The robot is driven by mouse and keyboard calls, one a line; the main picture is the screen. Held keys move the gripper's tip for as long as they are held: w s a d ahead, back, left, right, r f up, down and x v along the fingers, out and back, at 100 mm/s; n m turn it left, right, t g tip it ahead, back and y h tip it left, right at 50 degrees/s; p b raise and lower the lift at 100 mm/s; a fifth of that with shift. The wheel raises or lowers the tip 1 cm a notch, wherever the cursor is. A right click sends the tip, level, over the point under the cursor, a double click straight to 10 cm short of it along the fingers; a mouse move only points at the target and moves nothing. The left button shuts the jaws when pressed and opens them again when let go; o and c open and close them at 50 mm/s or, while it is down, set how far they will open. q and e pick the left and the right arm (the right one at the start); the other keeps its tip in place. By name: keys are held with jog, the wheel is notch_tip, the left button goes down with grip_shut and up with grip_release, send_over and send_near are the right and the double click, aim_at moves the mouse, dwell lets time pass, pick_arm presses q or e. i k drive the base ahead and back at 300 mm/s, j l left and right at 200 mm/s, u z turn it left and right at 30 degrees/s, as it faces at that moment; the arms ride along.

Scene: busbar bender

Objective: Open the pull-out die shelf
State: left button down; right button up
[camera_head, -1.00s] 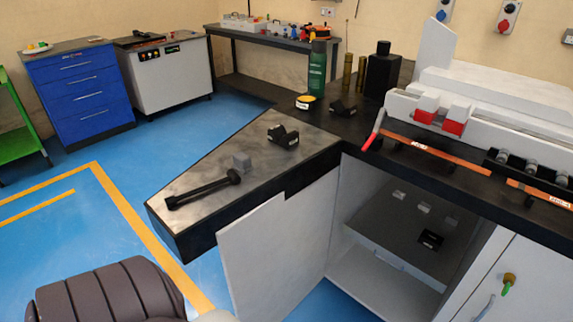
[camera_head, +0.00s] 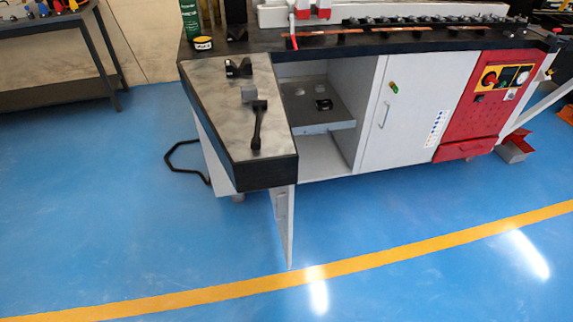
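The die shelf (camera_head: 335,115) is a grey tray in the upper part of the open bay of the bender cabinet, under the black worktop. A dark die (camera_head: 323,104) and small pale blocks lie on it. Its light front edge (camera_head: 325,128) faces me; how far it is slid out I cannot tell. The bay's white door (camera_head: 284,225) stands swung open and is seen nearly edge-on, below the side table's front corner. Neither of my grippers is in view.
The angled side table (camera_head: 215,90) juts out left of the bay, with a black tool (camera_head: 258,124) on it. A closed white door (camera_head: 395,115) and a red control panel (camera_head: 488,100) are to the right. Blue floor (camera_head: 420,215) in front is clear.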

aim_at(304, 118)
jog(key=k+j, duration=0.3)
jog(key=j, duration=0.15)
jog(key=i+l+u, duration=0.15)
jog(key=i+l, duration=0.45)
jog(key=i+l+u, duration=0.1)
jog(key=i+l, duration=0.5)
jog(key=i+l+u, duration=0.15)
jog(key=i+l, duration=0.45)
jog(key=l, duration=0.1)
